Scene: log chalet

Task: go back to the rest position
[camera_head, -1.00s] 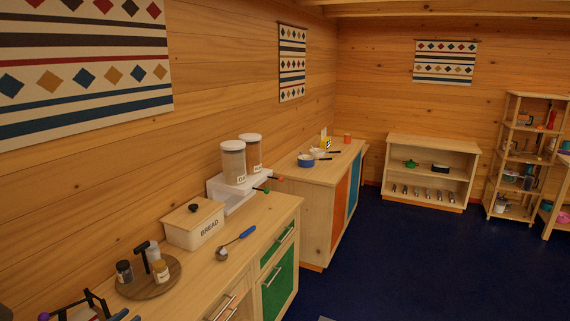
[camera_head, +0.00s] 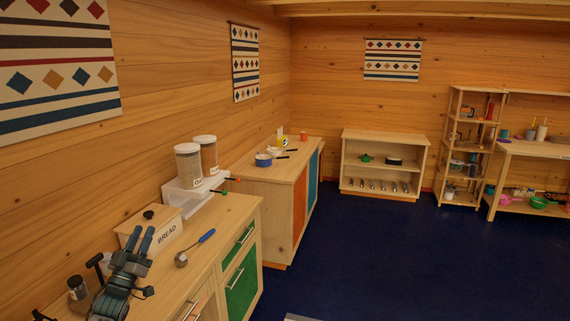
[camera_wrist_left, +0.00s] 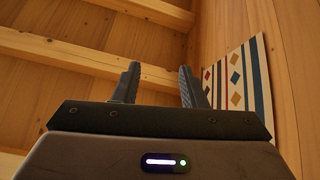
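My left gripper (camera_head: 141,240) shows at the lower left of the head view, raised in front of the counter with its fingers pointing up. In the left wrist view its two fingers (camera_wrist_left: 158,85) stand apart with nothing between them, so it is open and empty. My right gripper does not show in either view.
A ladle with a blue handle (camera_head: 196,246) lies on the counter (camera_head: 225,212). Two lidded canisters (camera_head: 190,166) stand on a white riser. A second cabinet (camera_head: 272,205), a low shelf (camera_head: 384,150) and a tall rack (camera_head: 463,145) stand farther back. The blue floor (camera_head: 370,255) is clear.

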